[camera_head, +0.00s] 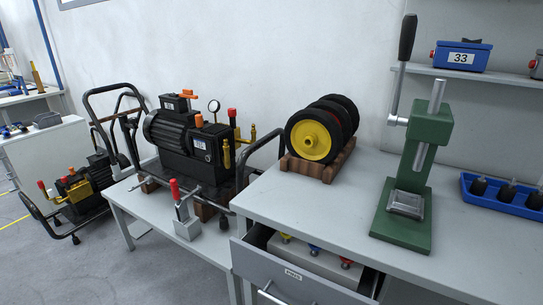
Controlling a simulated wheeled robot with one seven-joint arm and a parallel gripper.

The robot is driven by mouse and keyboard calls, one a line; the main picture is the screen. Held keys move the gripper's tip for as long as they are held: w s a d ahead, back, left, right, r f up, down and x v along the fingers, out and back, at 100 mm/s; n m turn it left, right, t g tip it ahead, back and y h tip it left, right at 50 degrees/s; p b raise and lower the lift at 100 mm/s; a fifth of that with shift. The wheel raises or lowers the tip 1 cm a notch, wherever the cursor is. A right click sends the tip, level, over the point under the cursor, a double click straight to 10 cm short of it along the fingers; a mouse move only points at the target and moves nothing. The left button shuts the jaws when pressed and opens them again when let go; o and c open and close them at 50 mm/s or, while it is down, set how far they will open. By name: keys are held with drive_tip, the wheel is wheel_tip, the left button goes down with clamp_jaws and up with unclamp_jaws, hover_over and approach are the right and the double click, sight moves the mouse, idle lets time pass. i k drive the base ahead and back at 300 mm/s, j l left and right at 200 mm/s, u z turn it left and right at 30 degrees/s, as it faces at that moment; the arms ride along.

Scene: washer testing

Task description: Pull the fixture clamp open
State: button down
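The fixture clamp (186,224) is a small grey metal toggle clamp on a block, with a red-tipped lever. It stands near the front edge of the low light-grey table, in front of the black pump. Its lever (174,189) points up, leaning slightly to the left. I cannot tell from this view whether its jaw is pressing on anything. My gripper is not in view.
The black pump (175,134) stands behind the clamp. On the workbench (286,200) at right are wheels (312,141) in a wooden rack and a green lever press (404,218). An open drawer (282,281) juts out below. Grey floor is clear at lower left.

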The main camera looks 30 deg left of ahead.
sight(174, 188)
drive_tip(key=k+j+u, duration=0.2)
drive_tip(key=u, duration=0.25)
drive_tip(key=k+j+u, duration=0.2)
drive_tip(key=u, duration=0.25)
drive_tip(key=k+j+u, duration=0.15)
drive_tip(key=j+u, duration=0.35)
drive_tip(key=i+l+u, duration=0.4)
drive_tip(key=i+l, duration=0.2)
drive_tip(key=i+l+u, duration=0.4)
drive_tip(key=i+l, duration=0.15)
drive_tip(key=l, duration=0.2)
